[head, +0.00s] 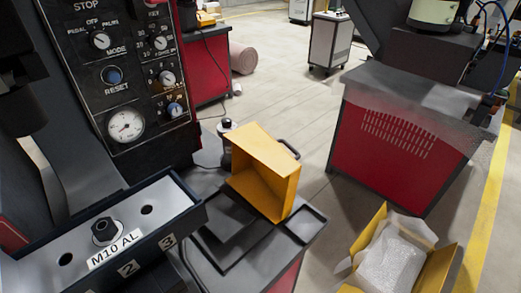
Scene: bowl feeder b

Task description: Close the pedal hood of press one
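A yellow, box-like hood (265,172), which looks like the pedal hood, stands in the middle of the head view. It is tilted up, with its hollow side facing the lower left, so it appears open. A dark, shallow tray-like surface (232,232) lies below it and to its left. I cannot make out a pedal or the hinge. The press control panel (125,75), with knobs, a reset button and a gauge, rises at the left. My gripper is not in view.
A dark tool rail (172,205) labelled M10 AL juts in at the lower left. An open yellow carton (437,270) with bubble wrap sits at the lower right. A red-fronted cabinet (395,145) stands behind it. Bare floor (290,105) lies between.

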